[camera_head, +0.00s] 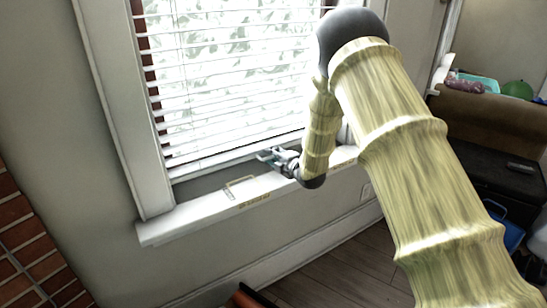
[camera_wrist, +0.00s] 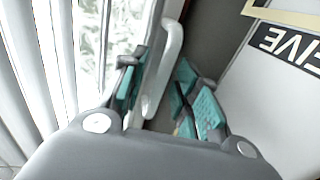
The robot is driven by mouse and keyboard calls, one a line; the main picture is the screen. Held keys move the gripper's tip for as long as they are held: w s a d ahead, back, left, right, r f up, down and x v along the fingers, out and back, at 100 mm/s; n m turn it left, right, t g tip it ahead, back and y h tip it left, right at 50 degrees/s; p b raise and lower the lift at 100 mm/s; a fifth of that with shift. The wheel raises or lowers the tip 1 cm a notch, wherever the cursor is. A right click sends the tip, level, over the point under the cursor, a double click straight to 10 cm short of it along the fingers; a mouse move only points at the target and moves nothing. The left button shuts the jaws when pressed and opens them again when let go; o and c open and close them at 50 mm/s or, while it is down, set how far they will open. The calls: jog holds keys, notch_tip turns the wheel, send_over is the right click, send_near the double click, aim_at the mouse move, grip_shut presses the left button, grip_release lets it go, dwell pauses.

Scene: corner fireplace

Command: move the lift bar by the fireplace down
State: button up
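In the wrist view a white, handle-shaped bar (camera_wrist: 172,50) stands between the two teal-padded fingers of my gripper (camera_wrist: 163,90). The fingers are spread apart, with visible gaps on both sides of the bar. I cannot tell for sure that this is the lift bar. In the head view my gripper (camera_head: 274,156) is at the bottom of the window, above the white sill. The white bar cannot be made out there.
White blinds (camera_head: 230,75) cover the window. The white sill (camera_head: 200,212) runs beneath it. Fireplace brick (camera_head: 25,250) is at the lower left. A dark chest (camera_head: 500,170) stands at the right.

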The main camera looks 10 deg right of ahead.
jog(key=v, duration=1.2)
jog(key=shift+c, duration=0.5)
